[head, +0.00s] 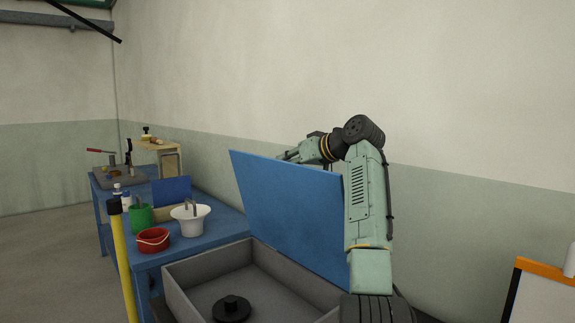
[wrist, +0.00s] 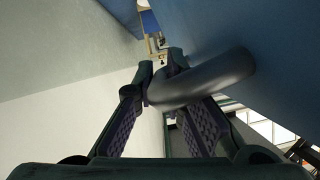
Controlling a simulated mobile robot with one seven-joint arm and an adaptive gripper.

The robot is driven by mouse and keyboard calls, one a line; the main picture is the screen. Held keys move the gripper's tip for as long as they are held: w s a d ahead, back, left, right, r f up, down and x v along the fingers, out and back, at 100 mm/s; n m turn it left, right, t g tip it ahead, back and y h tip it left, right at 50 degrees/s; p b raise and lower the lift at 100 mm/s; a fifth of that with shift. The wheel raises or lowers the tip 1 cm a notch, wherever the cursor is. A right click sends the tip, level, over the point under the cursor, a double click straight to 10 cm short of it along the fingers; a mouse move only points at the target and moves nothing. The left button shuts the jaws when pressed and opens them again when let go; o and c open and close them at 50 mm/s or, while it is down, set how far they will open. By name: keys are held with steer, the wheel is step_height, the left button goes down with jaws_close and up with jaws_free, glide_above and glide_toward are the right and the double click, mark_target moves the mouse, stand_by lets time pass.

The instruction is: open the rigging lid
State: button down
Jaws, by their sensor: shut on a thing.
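The blue rigging lid (head: 288,215) stands raised and steeply tilted over its grey box (head: 185,290) in the head view. In the wrist view the lid (wrist: 245,45) fills the upper right, with a grey curved bar handle (wrist: 210,80) on its face. My gripper (wrist: 161,70) has its two fingers on either side of this handle and is shut on it. In the head view the lid hides my gripper, and my arm reaches behind the lid. A black round weight-like thing (head: 231,308) with a knob lies in the open box.
A blue bench (head: 220,226) left of the lid carries a white bucket (head: 190,218), a red bucket (head: 153,240) and a green container (head: 140,217). A yellow post (head: 122,260) stands in front. A plain wall (head: 440,110) rises close behind the lid and my arm.

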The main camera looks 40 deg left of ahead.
steer(key=shift+f, duration=0.15)
steer(key=c, duration=1.9)
jaws_free()
steer(key=shift+d, duration=0.15)
steer(key=v, duration=1.2)
steer(key=shift+w, duration=0.1)
